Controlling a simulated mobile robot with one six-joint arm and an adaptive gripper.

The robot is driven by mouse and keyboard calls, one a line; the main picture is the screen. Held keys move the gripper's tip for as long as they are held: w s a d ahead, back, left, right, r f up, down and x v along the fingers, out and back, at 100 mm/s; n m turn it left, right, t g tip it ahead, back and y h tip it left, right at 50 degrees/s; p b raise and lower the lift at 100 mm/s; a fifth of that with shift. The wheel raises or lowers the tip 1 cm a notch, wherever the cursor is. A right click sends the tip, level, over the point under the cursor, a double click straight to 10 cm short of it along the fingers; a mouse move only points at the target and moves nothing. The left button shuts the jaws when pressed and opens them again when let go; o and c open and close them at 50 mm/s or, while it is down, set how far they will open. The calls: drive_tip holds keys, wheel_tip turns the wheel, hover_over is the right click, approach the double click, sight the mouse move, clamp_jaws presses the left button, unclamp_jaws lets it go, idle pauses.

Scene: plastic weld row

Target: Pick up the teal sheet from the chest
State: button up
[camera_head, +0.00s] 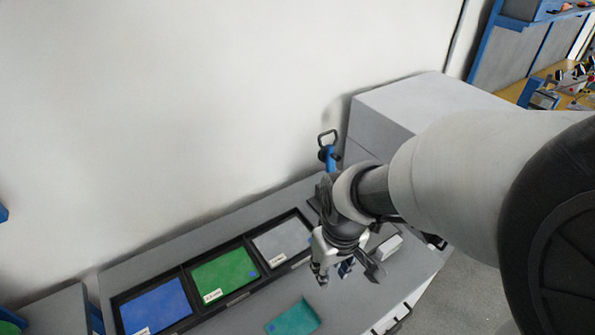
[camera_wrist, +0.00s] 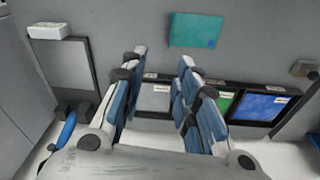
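The teal sheet (camera_head: 293,318) lies flat on the grey top of the chest (camera_head: 236,322), in front of the black tray. It has a small blue mark at one corner. It also shows in the wrist view (camera_wrist: 195,30), at top centre, beyond my fingertips. My gripper (camera_head: 345,270) is above the chest top, to the right of the teal sheet and apart from it. In the wrist view my gripper (camera_wrist: 160,62) has its two fingers spread, with nothing between them.
A black tray (camera_head: 183,270) holds blue (camera_head: 156,305), green (camera_head: 225,273) and grey (camera_head: 284,241) sheets with labels. A small white block (camera_head: 388,247) lies right of my gripper. A blue-handled tool (camera_head: 328,152) stands at the back. A grey cabinet (camera_head: 400,105) stands behind.

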drive_tip(key=n+g+p, duration=0.1)
drive_tip(key=n+p, duration=0.1)
hover_over(311, 308)
wheel_tip(311, 308, down, 6)
drive_tip(key=f+b, duration=0.1)
drive_tip(key=f, duration=0.3)
drive_tip(key=f+b, duration=0.1)
drive_tip(key=f, duration=0.3)
drive_tip(key=f+b, duration=0.1)
drive_tip(key=f, duration=0.3)
drive_tip(key=shift+s+a, duration=0.15)
drive_tip(key=shift+s, duration=0.15)
drive_tip(key=shift+w+f+b, duration=0.2)
drive_tip(key=shift+f+b, duration=0.45)
drive_tip(key=shift+f, duration=0.8)
drive_tip(key=shift+w+f+b, duration=0.2)
drive_tip(key=shift+f+b, duration=0.45)
drive_tip(key=shift+f, duration=0.8)
drive_tip(key=shift+r, duration=0.1)
clamp_jaws()
